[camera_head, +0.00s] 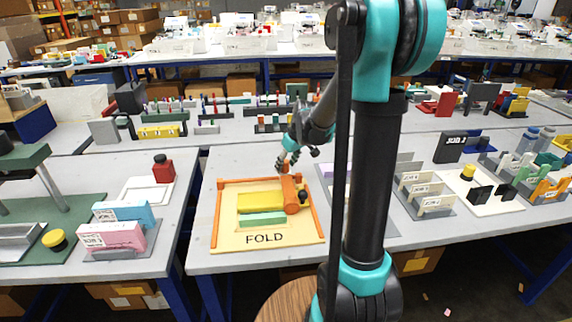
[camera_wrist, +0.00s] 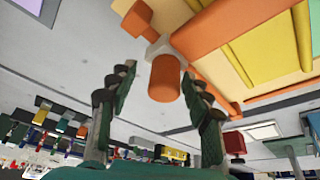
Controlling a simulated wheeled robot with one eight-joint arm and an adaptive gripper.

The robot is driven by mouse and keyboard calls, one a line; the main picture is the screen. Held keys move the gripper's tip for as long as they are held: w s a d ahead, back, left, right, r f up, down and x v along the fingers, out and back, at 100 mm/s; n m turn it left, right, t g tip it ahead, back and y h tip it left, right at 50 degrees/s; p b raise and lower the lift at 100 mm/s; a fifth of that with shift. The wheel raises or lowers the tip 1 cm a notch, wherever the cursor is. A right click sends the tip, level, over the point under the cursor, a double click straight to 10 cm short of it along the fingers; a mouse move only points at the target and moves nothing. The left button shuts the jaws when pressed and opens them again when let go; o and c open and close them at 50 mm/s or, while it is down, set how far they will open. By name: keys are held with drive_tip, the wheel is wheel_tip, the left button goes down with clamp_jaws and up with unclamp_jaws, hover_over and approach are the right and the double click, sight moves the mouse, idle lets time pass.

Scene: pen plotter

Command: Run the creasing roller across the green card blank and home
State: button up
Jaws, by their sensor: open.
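The green card blank (camera_head: 262,219) lies on a cream board marked FOLD (camera_head: 230,238), in front of a raised yellow panel (camera_head: 258,203). The orange creasing roller (camera_head: 291,197) stands at the board's right side, beside the card. In the wrist view, an orange handle (camera_wrist: 164,80) with a pale collar points toward my gripper (camera_wrist: 158,74). My open fingers stand on either side of its end, with gaps showing. In the head view, my gripper (camera_head: 285,163) is at the board's far right, by the roller's far end. Contact cannot be seen there.
Orange rails (camera_head: 217,212) run along the board's left and right sides. A red block with a black knob (camera_head: 163,170) stands on the table to the left. Card holders (camera_head: 425,190) stand on the right. My arm's column hides part of the table right of the board.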

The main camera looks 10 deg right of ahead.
drive_tip(key=shift+r, duration=0.1)
drive_tip(key=v, duration=1.1)
drive_tip(key=shift+s+d+r, duration=0.15)
drive_tip(key=shift+r, duration=0.2)
drive_tip(key=w+a+r+g+h, duration=0.2)
drive_tip(key=w+a+r+g, duration=0.15)
drive_tip(key=r, duration=0.25)
drive_tip(key=f, duration=1.7)
drive_tip(key=shift+w+d+f, duration=0.1)
drive_tip(key=shift+w+d, duration=0.1)
drive_tip(key=shift+d, duration=0.05)
clamp_jaws()
